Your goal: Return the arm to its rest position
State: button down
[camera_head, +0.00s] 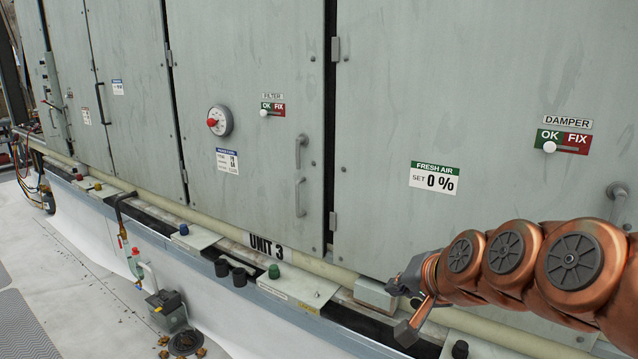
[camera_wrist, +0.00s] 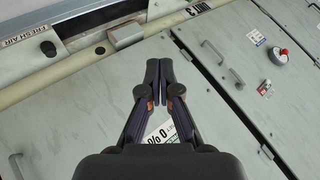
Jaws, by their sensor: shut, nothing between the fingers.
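My copper-coloured arm reaches in from the right edge of the head view, low in front of the cooler's right-hand panel. My gripper (camera_head: 402,312) is at its left end, near the ledge at the panel's foot; its fingers are small and partly hidden there. In the wrist view my gripper (camera_wrist: 153,75) shows two dark fingers with their tips together and nothing between them. The fresh air label (camera_head: 434,178) is on the panel above the arm. In the wrist view the gripper partly covers this label (camera_wrist: 163,132).
The grey cooler cabinet (camera_head: 390,90) stands close to the arm. A damper slider (camera_head: 549,147), a filter slider (camera_head: 264,113), a dial (camera_head: 220,120) and door handles (camera_head: 300,197) stick out. The ledge carries coloured caps (camera_head: 274,271). Pale roof floor (camera_head: 80,265) lies lower left.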

jog(key=s+d+f+n+g+h, duration=0.1)
jog(key=s+f+n+g, duration=0.1)
jog(key=s, duration=0.7)
jog(key=s+d+f+n+g+h, duration=0.1)
jog(key=s+f+g, duration=0.4)
jog(key=s, duration=0.5)
jog(key=s+d+f+n+g+h, duration=0.1)
jog(key=s+d+f+n+g, duration=0.1)
jog(key=s+f, duration=0.5)
jog(key=s+g, duration=0.1)
jog(key=s, duration=0.2)
jog(key=shift+d+n+g+h, duration=0.15)
jog(key=shift+n+g+h, duration=0.15)
jog(key=shift+n+g, duration=0.1)
jog(key=shift+s, duration=0.2)
